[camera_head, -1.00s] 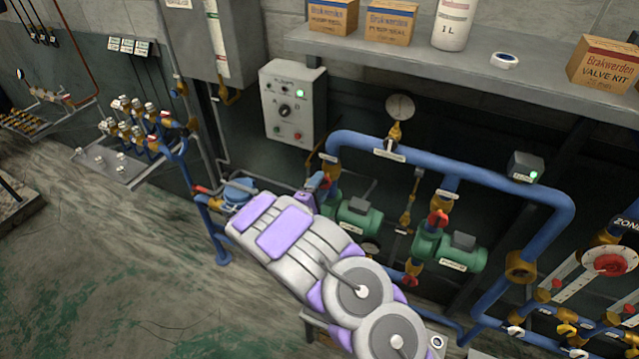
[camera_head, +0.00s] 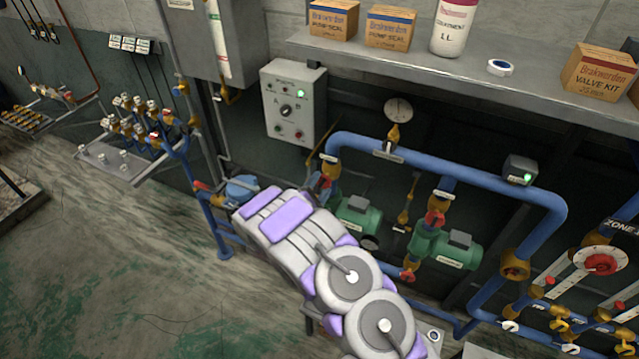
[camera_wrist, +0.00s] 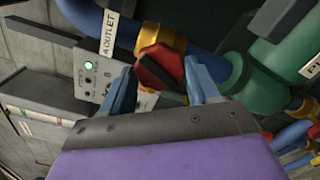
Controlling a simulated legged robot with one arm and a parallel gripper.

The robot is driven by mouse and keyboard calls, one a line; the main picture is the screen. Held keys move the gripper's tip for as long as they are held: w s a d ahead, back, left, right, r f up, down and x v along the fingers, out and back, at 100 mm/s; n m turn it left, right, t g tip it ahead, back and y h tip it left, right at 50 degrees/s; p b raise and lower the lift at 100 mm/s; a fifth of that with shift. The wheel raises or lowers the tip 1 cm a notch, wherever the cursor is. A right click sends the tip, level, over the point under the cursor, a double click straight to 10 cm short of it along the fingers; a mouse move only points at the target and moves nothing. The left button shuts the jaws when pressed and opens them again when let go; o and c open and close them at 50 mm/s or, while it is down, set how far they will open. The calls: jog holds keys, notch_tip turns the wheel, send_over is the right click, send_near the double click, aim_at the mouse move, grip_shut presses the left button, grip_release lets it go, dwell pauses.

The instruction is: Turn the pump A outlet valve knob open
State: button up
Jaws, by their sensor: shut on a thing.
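The pump A outlet valve knob (camera_wrist: 160,68) is red with a dark bar across it, in the wrist view. It sits on a brass valve body (camera_wrist: 163,36) next to a white tag (camera_wrist: 109,34) reading "A OUTLET". My gripper (camera_wrist: 163,80) is shut on the knob, with one blue-grey finger on each side of it. In the head view my arm reaches to the left pump (camera_head: 357,216), and my gripper (camera_head: 322,184) is at the valve above that pump. The knob itself is mostly hidden there.
Blue pipes (camera_head: 450,169) run above both pumps. A second green pump (camera_head: 447,248) with red knobs stands to the right. A grey control box (camera_head: 293,103) is on the wall behind, and a shelf (camera_head: 440,72) with boxes overhangs the pipes. Open floor lies at left.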

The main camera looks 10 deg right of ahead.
jog(key=shift+s+f+n, duration=0.15)
jog(key=shift+f+n, duration=0.25)
jog(key=shift+n, duration=0.1)
jog(key=n+p, duration=0.2)
jog(key=shift+s+n, duration=0.1)
jog(key=shift+n, duration=0.2)
jog(key=o, duration=0.7)
jog(key=shift+d, duration=0.1)
jog(key=o, duration=0.4)
jog(key=shift+r, duration=0.1)
jog(key=shift+c, duration=0.2)
jog(key=shift+r, duration=0.1)
